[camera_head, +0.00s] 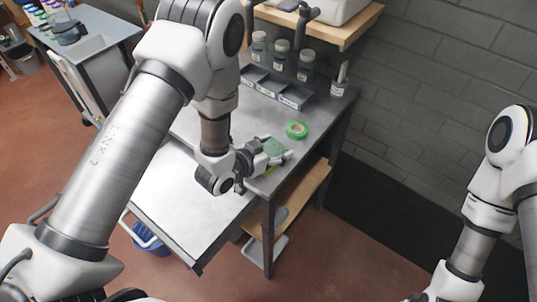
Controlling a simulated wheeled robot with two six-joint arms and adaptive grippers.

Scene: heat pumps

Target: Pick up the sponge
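The sponge (274,147), green with a bit of yellow below, is at the front right part of the metal workbench top (215,119). My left gripper (276,155) is right at the sponge, with its dark fingers overlapping it in the picture. The gripper hides part of the sponge. I cannot tell whether the fingers are closed on it or only beside it, nor whether it touches the bench. My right arm comes in at the lower right, and its gripper is out of view.
A green tape roll (296,130) lies just behind the sponge. A grey divided tray (276,88) and several jars (282,50) stand farther back. A wooden shelf (350,25) is above them. A white open drawer (185,215) juts out in front.

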